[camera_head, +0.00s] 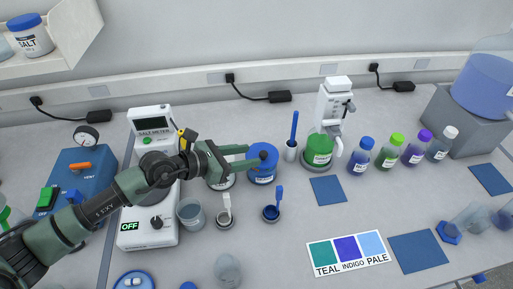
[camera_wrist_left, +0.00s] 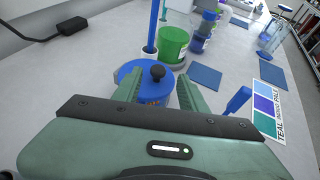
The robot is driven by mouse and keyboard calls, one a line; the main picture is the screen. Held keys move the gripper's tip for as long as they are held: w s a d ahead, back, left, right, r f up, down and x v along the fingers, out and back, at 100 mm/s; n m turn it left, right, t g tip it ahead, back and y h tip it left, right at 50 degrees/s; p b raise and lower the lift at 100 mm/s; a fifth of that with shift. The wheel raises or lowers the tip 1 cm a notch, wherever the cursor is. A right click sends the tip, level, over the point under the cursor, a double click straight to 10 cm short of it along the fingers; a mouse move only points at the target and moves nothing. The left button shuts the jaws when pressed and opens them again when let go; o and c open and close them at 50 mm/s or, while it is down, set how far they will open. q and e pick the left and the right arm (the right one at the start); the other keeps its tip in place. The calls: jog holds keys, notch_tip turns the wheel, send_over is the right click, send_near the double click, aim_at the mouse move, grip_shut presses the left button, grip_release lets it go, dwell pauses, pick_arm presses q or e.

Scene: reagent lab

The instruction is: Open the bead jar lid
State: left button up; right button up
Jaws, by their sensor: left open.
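A blue jar (camera_head: 263,177) with a blue lid and a dark round knob stands on the bench, and I take it for the bead jar; its label is too small to read. Its lid (camera_wrist_left: 132,68) and knob (camera_wrist_left: 158,72) show in the left wrist view, with the lid seated on the jar. My left gripper (camera_head: 253,156) reaches in from the left at lid height. In the left wrist view its open fingers (camera_wrist_left: 161,90) point toward the knob, one on each side, with nothing held. My right gripper is in neither view.
A green container (camera_head: 319,150) stands right of the jar below a white dispenser (camera_head: 335,104). A cup with a blue stick (camera_head: 292,150) is close beside the jar. Small pots with a white scoop (camera_head: 226,205) and a blue scoop (camera_head: 271,211) stand in front. A colour card (camera_head: 347,253) lies farther right.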

aim_at(262, 154)
pick_arm(q)
jog(key=x, duration=0.3)
jog(key=shift+w+d+f+p, duration=0.2)
jog(key=shift+w+d+p, duration=0.05)
jog(key=shift+p, duration=0.1)
jog(key=shift+w+d+f, duration=0.15)
jog(key=shift+w, duration=0.05)
grip_shut()
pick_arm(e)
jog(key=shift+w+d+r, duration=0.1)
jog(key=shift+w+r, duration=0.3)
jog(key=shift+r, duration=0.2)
pick_arm(q)
jog(key=shift+s, duration=0.1)
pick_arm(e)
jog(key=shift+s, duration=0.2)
